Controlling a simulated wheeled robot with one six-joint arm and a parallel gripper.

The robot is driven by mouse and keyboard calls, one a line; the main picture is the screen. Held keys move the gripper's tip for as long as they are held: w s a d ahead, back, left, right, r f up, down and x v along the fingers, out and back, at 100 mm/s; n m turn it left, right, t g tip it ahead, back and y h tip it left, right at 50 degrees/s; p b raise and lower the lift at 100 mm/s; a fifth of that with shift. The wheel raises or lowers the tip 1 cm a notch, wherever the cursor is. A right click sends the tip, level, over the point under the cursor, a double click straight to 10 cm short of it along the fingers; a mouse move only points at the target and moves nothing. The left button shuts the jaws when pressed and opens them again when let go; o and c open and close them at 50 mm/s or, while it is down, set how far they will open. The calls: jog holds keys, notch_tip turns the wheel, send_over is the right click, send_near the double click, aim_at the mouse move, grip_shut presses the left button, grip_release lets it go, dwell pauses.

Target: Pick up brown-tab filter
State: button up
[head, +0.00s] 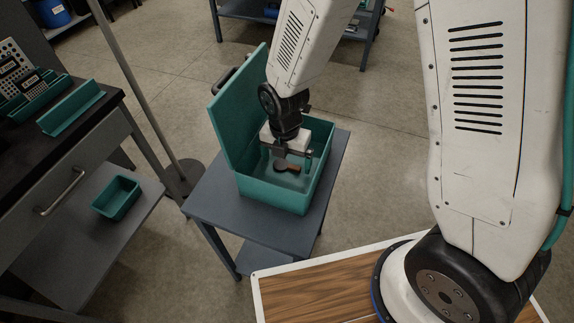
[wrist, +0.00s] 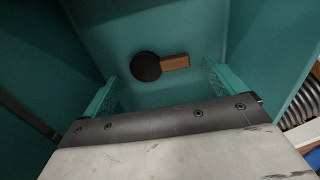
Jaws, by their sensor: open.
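The brown-tab filter is a dark round disc with a brown rectangular tab (wrist: 175,62). It lies flat on the floor of the open teal box, and it also shows in the head view (head: 285,166). My gripper (wrist: 160,88) is inside the box above the filter, with its two teal fingers apart. In the wrist view the filter lies beyond the fingertips, with clear space between them. In the head view my gripper (head: 291,160) hangs down into the box, partly hiding its inside. The teal box (head: 275,198) has its lid raised at the left.
The box stands on a small grey table (head: 213,200), its walls close around my gripper. A workbench (head: 85,137) at the left holds a teal tray (head: 70,108). A small teal bin (head: 117,198) sits on its lower shelf. A grey pole stands between the bench and table.

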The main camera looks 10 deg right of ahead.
jog(key=shift+f, duration=0.5)
jog(key=c, duration=1)
jog(key=shift+r, duration=0.15)
